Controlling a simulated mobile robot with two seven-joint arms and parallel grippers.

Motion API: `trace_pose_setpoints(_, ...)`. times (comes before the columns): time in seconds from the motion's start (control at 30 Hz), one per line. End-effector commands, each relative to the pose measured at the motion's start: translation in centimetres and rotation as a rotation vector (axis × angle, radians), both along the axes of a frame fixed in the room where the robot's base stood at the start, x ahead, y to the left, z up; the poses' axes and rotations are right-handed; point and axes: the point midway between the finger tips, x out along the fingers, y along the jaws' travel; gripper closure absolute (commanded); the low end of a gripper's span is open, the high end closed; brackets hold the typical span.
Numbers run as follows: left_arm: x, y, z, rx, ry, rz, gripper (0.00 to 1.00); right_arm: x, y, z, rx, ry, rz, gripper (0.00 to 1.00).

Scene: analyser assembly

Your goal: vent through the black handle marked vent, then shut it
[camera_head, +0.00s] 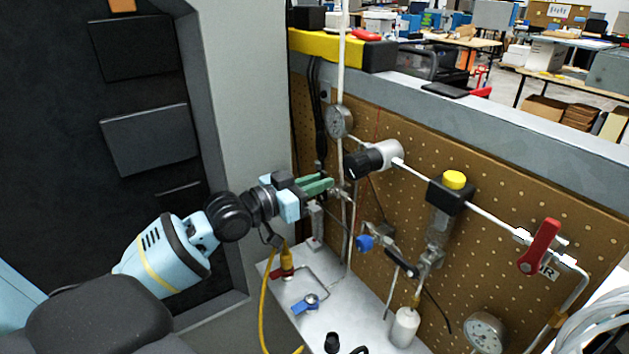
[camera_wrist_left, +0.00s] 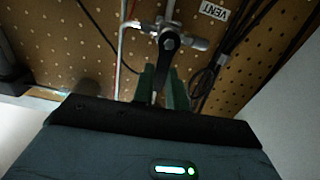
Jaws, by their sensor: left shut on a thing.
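My left gripper (camera_head: 318,186) reaches in from the left to the pegboard panel, its green fingers level with the piping below the upper gauge. In the left wrist view, the black vent handle (camera_wrist_left: 168,42) hangs from a metal valve on a pipe, and its lower end lies between the green fingers (camera_wrist_left: 164,90). The fingers are shut on it. A white VENT label (camera_wrist_left: 214,11) is beside the valve. In the head view the fingers hide most of this handle. My right gripper is not in view.
The pegboard (camera_head: 480,190) also carries a pressure gauge (camera_head: 340,121), a black regulator knob (camera_head: 367,163), a yellow-topped unit (camera_head: 453,181), a red AIR handle (camera_head: 540,246), another black handle (camera_head: 401,263) and a blue knob (camera_head: 364,242). A yellow hose (camera_head: 265,310) hangs below my gripper.

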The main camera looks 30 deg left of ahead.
Motion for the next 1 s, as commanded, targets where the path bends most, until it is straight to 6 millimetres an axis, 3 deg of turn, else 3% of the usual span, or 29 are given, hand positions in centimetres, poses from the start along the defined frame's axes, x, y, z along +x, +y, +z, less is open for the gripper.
trace_pose_setpoints(0.67,-0.1,-0.24,-0.02,0.055,-0.023,0.0,1.0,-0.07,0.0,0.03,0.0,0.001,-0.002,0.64)
trace_pose_setpoints(0.7,-0.1,-0.24,-0.02,0.055,-0.023,0.0,0.82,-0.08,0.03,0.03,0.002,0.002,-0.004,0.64)
trace_pose_setpoints(0.83,-0.1,-0.24,-0.02,0.055,-0.023,0.0,0.65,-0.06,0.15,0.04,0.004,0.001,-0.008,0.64)
trace_pose_setpoints(1.0,-0.09,-0.22,-0.01,0.054,-0.022,0.0,0.64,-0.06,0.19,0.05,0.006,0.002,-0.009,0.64)
